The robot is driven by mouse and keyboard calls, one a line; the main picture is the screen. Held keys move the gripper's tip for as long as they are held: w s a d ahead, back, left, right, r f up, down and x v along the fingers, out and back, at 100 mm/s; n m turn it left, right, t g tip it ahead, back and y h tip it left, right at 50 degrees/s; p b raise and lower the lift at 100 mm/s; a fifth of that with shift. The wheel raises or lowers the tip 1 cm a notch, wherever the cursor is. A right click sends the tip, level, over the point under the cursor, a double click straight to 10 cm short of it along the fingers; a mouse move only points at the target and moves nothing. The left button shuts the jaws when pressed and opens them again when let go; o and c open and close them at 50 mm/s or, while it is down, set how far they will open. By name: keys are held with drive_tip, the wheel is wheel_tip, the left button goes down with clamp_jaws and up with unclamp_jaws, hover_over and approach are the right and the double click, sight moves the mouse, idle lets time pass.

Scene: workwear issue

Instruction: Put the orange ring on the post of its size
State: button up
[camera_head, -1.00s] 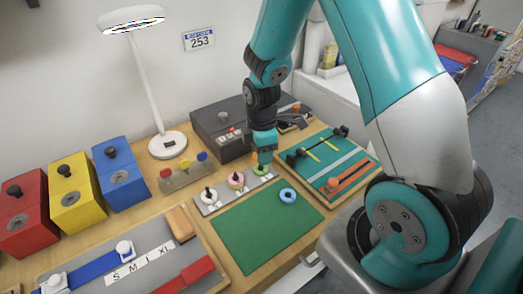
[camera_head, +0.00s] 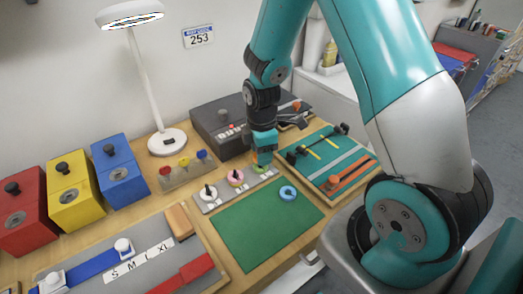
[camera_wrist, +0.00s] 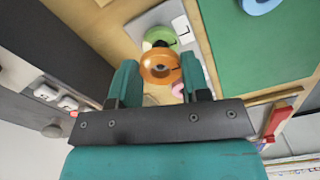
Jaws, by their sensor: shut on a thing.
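My gripper (camera_wrist: 160,88) is shut on the orange ring (camera_wrist: 147,74), which sits between its fingertips in the wrist view. In the head view my gripper (camera_head: 264,157) points down over the right end of the grey post board (camera_head: 212,207); the orange ring is mostly hidden there. A green ring (camera_wrist: 153,35) lies just beyond the orange one in the wrist view. A pink ring (camera_head: 235,178) and a white ring (camera_head: 208,193) sit on the board to the left. I cannot tell whether the orange ring is around a post or above one.
A blue ring (camera_head: 288,192) lies on the green mat (camera_head: 262,228), which is otherwise clear. A dark grey box (camera_head: 213,128) stands behind the board. A teal tool tray (camera_head: 330,150) is at the right, and a block with coloured knobs (camera_head: 187,173) at the left.

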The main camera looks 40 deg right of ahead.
drive_tip(key=shift+f, duration=0.15)
drive_tip(key=o, duration=1.3)
drive_tip(key=shift+o, duration=0.2)
drive_tip(key=shift+r+p, duration=3)
drive_tip(key=shift+r, duration=0.55)
